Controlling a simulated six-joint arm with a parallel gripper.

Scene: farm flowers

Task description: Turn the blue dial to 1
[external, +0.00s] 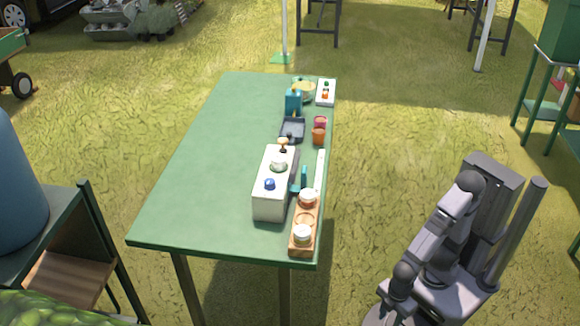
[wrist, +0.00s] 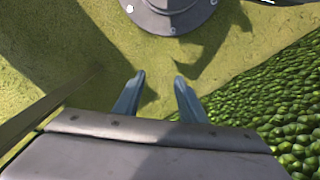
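The blue dial (external: 270,184) sits on top of a white box (external: 271,206) near the front right of the green table (external: 190,190). A second dial, white with green (external: 278,163), is behind it on the same box. The dial's markings are too small to read. My gripper shows in the wrist view (wrist: 157,98) with its two fingers apart and nothing between them. It points down at the grass, off the table. In the external view my arm is folded at the lower right, well away from the box. The dial is not in the wrist view.
A wooden tray with round jars (external: 304,226) stands right of the white box. A dark tray (external: 292,130), red and orange cups (external: 319,135) and a small switch box (external: 325,92) stand farther back. The table's left half is clear.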

